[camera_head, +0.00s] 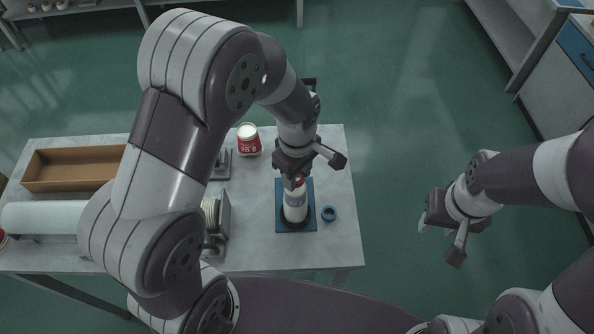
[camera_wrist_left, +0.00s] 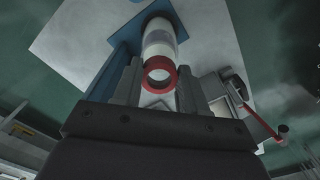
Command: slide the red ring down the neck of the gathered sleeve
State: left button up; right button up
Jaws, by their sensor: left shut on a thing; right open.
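The red ring (camera_wrist_left: 160,73) shows in the left wrist view between the fingers of my left gripper (camera_wrist_left: 158,88), which is shut on it. In the head view, the ring (camera_head: 299,180) is a small red patch at the top of the white sleeve. The sleeve (camera_head: 295,204) stands upright on a dark round base on a blue plate (camera_head: 283,222). In the left wrist view, the sleeve (camera_wrist_left: 159,40) lies in line with the ring; I cannot tell how far the ring is around its neck. My right gripper (camera_head: 438,240) is open and empty, off the table's right side.
A blue ring (camera_head: 329,213) lies right of the plate. A red-labelled jar (camera_head: 248,139) stands behind. A brown tray (camera_head: 70,188), a white roll (camera_head: 45,217) and a spool stand (camera_head: 222,215) occupy the left of the table (camera_head: 336,246). The table's right edge is clear.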

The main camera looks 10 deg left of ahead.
aim_at(297, 180)
pick_arm(q)
jog(key=shift+f+b, duration=0.9)
jog(key=shift+f, duration=0.55)
jog(key=o, duration=1.1)
jog(key=shift+r, duration=0.1)
jog(key=shift+w+r, duration=0.1)
jog(key=shift+r, duration=0.2)
notch_tip(297, 180, up, 8)
jog(key=b, duration=0.2)
jog(key=shift+r+b, duration=0.1)
jog(key=shift+b, duration=0.2)
notch_tip(297, 180, up, 4)
jog(key=shift+f+p, duration=0.1)
jog(key=shift+p, duration=0.75)
